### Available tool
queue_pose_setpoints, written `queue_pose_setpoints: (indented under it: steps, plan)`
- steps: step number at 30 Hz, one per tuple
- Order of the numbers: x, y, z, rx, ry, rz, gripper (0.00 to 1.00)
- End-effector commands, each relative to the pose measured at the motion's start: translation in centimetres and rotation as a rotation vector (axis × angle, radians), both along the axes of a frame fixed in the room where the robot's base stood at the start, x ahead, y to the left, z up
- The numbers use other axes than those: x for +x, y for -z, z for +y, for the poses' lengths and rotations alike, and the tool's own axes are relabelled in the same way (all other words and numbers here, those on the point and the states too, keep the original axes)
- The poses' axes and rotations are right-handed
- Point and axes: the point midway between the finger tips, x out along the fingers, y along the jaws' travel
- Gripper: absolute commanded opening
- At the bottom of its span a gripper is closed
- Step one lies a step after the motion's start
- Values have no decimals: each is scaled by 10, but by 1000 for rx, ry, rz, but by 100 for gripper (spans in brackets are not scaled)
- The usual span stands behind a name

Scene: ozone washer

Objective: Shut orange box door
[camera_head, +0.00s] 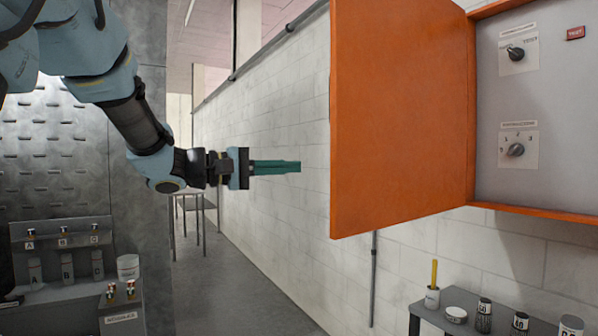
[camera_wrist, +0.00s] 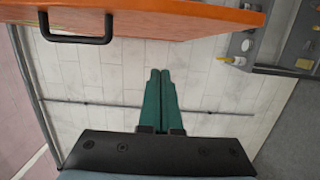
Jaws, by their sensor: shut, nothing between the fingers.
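The orange box door (camera_head: 400,110) stands wide open in the head view, swung out to the left of the orange box (camera_head: 535,210). The box's grey panel with knobs is exposed. My gripper (camera_head: 298,167) has green fingers that are shut and empty. It points right and its tips are left of the door's free edge, apart from it in the picture. In the wrist view the door (camera_wrist: 180,14) spans the top with a black handle (camera_wrist: 76,38) at upper left. The gripper (camera_wrist: 160,72) shows below it with its fingers together.
A grey table (camera_head: 437,312) with small containers and a yellow stick stands below the box at lower right. A grey unit with labelled bottles (camera_head: 65,265) is at lower left. A white brick wall (camera_head: 265,120) runs behind my gripper.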

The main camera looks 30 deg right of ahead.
Motion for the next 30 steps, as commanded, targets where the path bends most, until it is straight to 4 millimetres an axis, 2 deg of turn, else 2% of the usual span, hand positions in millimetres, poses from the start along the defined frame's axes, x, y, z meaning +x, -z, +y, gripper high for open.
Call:
queue_pose_setpoints:
  steps: [12,16,21,30]
  plan:
    - [-19,-3,-83,6,4,3,0]
    - [-41,-3,-80,6,2,2,0]
    - [-54,-1,-80,6,1,2,0]
    - [-58,1,-80,5,0,0,0]
